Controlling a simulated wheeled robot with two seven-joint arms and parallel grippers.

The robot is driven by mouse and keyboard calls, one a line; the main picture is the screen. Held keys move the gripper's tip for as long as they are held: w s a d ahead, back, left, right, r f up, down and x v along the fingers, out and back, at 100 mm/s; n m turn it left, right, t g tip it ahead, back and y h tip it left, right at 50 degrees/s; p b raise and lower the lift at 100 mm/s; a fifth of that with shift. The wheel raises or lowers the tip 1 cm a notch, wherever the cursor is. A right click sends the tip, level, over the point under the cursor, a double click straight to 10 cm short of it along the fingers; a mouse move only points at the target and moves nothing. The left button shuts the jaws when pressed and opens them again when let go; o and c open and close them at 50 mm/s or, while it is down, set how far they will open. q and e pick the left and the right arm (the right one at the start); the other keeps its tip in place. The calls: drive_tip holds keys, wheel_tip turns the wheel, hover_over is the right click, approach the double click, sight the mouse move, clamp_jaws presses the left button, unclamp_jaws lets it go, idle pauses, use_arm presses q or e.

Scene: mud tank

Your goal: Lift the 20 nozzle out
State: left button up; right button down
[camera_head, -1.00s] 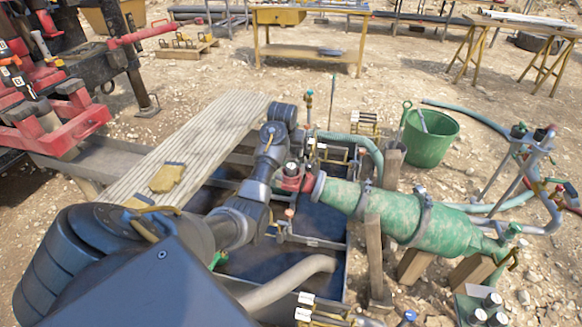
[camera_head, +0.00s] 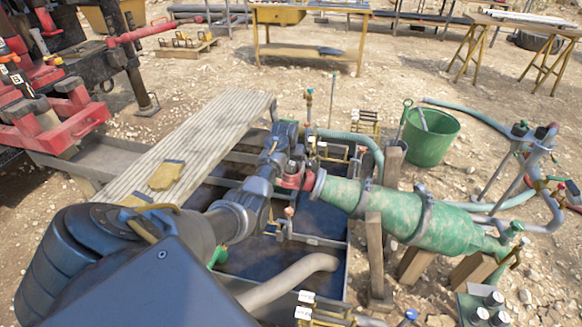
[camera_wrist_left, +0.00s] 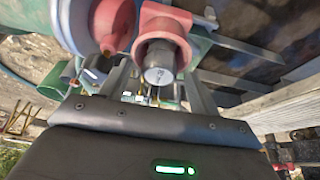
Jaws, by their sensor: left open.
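The nozzle (camera_wrist_left: 158,66) shows in the left wrist view as a short grey cylinder with a dark marking on its end, too small to read surely. It sits in a red fitting (camera_wrist_left: 165,22) beside a large round flange. My left gripper (camera_wrist_left: 158,80) is open, with one finger on each side of the nozzle's end in that view; I cannot tell whether they touch it. In the head view my left gripper (camera_head: 298,165) is at the red fitting by the narrow end of the green mottled body (camera_head: 400,212), and the nozzle is mostly hidden there.
A ribbed plank (camera_head: 205,145) with yellow gloves (camera_head: 166,175) lies left of my arm over the dark tank (camera_head: 265,258). A pale hose (camera_head: 290,280) enters the tank in front. Upright pipes and a teal hose (camera_head: 350,139) stand close behind. A green bucket (camera_head: 430,137) stands right.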

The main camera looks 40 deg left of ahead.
use_arm(q)
drive_tip(key=shift+f, duration=0.2)
drive_tip(key=c, duration=1.1)
drive_tip(key=shift+r, duration=0.1)
